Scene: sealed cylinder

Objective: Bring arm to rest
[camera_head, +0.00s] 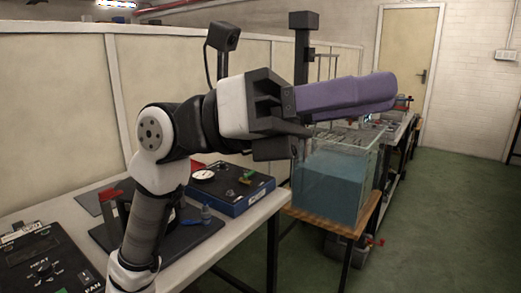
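My arm rises from the bottom left and bends to the right, with my gripper (281,118) at mid-height in the picture. Its body is white and its jaws are dark. A long purple piece (345,95) extends to the right from the jaws, roughly level. I cannot tell whether it is a held object or part of the gripper. How far the jaws are apart is hidden from this side. The arm is raised above the bench, in front of the water tank in this view.
A glass tank of blue water (335,185) stands on a wooden-topped stand (330,222) to the right. A white bench (235,232) holds a blue instrument box (240,201) with a gauge. A black control panel (40,262) is at lower left. Green floor (450,220) is clear at right.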

